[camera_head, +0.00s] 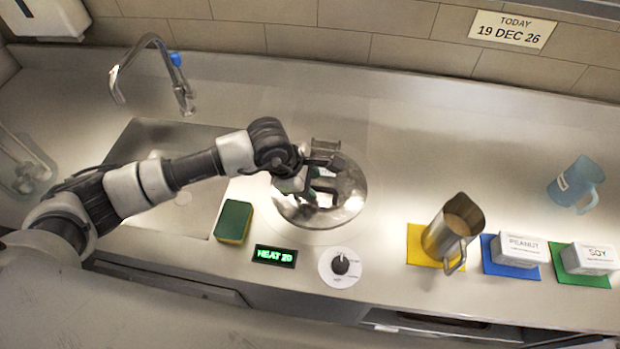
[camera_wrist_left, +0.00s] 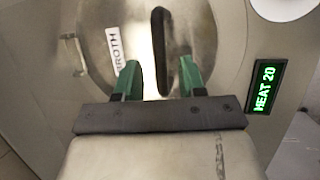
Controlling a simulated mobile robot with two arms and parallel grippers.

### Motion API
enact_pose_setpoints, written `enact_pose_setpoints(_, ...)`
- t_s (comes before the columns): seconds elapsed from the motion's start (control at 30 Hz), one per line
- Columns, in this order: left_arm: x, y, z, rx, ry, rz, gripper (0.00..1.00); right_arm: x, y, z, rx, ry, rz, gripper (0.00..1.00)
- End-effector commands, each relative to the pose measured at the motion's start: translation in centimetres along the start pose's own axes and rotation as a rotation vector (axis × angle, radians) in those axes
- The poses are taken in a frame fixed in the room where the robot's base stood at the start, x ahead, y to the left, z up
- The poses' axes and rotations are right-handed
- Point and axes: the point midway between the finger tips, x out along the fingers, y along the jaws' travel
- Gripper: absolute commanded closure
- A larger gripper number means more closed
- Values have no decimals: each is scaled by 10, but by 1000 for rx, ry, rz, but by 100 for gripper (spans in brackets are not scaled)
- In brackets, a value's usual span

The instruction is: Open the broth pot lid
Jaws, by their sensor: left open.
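The broth pot lid (camera_head: 349,205) is a round shiny metal disc set in the counter, partly hidden by my left gripper. In the left wrist view the lid (camera_wrist_left: 200,28) carries a white BROTH label (camera_wrist_left: 113,47) and a long dark handle (camera_wrist_left: 158,35). My left gripper (camera_head: 308,190) is over the lid. In the left wrist view its two green fingers (camera_wrist_left: 158,72) are open, with the handle running between them and a gap visible on each side. Whether the fingertips reach down to the handle's height I cannot tell. My right gripper is not in view.
In front of the lid are a green-and-yellow sponge (camera_head: 234,221), a HEAT 20 display (camera_head: 275,256) and a knob (camera_head: 341,265). A metal jug (camera_head: 450,232), PEANUT box (camera_head: 518,249), SOY box (camera_head: 590,258) and blue cup (camera_head: 574,184) stand right. A sink with a faucet (camera_head: 150,45) is left.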

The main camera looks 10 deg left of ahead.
Motion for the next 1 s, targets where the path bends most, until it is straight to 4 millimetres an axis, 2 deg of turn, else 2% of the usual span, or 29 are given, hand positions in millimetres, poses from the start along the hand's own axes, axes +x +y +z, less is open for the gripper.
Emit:
enact_pose_setpoints(0.1,6,0,0,0,0,-1,60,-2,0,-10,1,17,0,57)
enact_pose_setpoints(0.37,8,0,0,0,-1,0,60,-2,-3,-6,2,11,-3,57)
enact_pose_setpoints(0.47,8,0,0,0,0,0,72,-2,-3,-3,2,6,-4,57)
enact_pose_setpoints(0.63,8,0,0,0,0,0,98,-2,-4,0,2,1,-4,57)
enact_pose_setpoints(1.0,6,2,1,-4,1,-8,100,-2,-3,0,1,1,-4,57)
